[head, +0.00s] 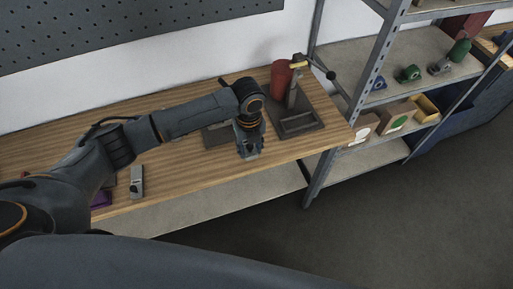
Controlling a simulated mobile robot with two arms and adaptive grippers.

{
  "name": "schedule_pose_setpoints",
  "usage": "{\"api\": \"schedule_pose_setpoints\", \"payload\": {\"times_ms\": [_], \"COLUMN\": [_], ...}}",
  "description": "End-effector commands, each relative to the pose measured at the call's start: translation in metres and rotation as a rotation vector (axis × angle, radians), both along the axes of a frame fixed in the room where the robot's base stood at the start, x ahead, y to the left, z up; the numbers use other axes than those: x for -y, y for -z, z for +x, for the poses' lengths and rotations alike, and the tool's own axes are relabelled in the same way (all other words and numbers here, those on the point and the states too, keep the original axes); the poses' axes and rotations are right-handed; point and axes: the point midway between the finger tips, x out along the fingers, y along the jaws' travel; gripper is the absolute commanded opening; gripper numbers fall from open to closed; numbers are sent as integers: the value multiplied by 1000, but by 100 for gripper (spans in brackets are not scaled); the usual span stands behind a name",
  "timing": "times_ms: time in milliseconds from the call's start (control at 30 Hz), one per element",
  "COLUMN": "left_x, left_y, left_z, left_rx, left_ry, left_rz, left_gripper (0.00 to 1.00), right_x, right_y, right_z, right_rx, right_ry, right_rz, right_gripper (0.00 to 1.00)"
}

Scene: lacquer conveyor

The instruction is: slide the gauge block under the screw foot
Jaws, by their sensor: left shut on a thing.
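My left gripper (250,156) points down low over the wooden bench, near its front edge. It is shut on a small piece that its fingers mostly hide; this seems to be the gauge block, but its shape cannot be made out. A dark flat plate (214,136) lies on the bench just behind and left of the gripper, partly covered by my arm. I cannot make out the screw foot; the gripper and forearm hide that area. My right gripper is not in view.
A grey tool (137,182) and a purple item (101,200) lie at left on the bench (190,183). A metal shelf (352,95) stands at right.

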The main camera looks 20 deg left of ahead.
Motion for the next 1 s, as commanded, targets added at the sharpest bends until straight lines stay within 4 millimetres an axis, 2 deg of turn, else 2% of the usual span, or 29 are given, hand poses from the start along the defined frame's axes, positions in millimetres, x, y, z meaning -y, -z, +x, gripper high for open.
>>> {"api": "schedule_pose_setpoints", "payload": {"times_ms": [267,700,1000], "left_x": [0,0,0], "left_y": [17,43,61], "left_z": [0,0,0], "left_rx": [0,1,1], "left_ry": [0,0,0], "left_rz": [0,0,0], "left_gripper": [0,0,0], "right_x": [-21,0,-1], "right_y": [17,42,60], "right_z": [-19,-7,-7], "right_rx": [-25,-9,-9], "right_ry": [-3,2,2], "right_rz": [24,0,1], "right_gripper": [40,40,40]}}
